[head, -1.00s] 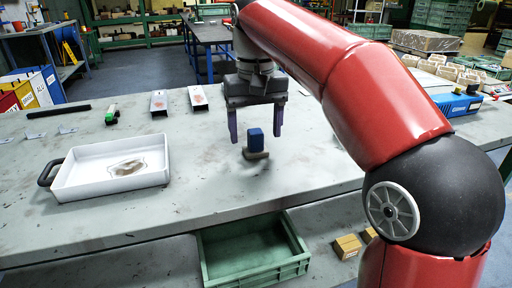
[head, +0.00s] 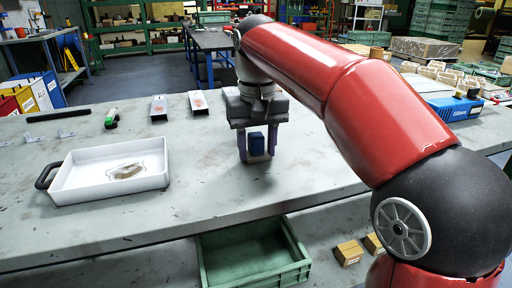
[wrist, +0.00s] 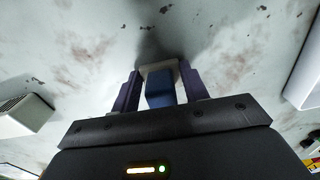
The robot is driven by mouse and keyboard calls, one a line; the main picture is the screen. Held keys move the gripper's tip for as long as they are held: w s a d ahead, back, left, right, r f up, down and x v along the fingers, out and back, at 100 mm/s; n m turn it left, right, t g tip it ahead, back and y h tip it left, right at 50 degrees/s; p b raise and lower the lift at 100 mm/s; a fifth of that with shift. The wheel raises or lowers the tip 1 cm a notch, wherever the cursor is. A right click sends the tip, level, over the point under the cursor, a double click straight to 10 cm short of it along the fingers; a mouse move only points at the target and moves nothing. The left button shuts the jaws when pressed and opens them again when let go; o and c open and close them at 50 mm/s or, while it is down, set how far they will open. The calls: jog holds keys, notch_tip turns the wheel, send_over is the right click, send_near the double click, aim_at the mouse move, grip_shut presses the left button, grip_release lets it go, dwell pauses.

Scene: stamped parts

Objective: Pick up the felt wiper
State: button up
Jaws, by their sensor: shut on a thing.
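The felt wiper has a blue block grip (head: 256,143) on a pale grey-beige pad. It stands on the grey workbench (head: 320,165), right of the white tray. My gripper (head: 257,154) has come down over it, with one purple finger on each side. The wrist view also shows the wiper (wrist: 160,88) between the two fingers, its pad edge beyond the blue grip. The fingers are shut on the wiper. I cannot tell whether its pad is clear of the bench.
A white tray (head: 75,185) with a dark handle and a brownish patch inside lies to the left. Metal channel pieces (head: 198,103) and a green-and-black tool (head: 111,118) lie behind. A green crate (head: 225,277) is below the front edge. The bench right of the wiper is clear.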

aim_at(257, 136)
notch_tip(257, 136, up, 10)
jog(key=p, duration=0.3)
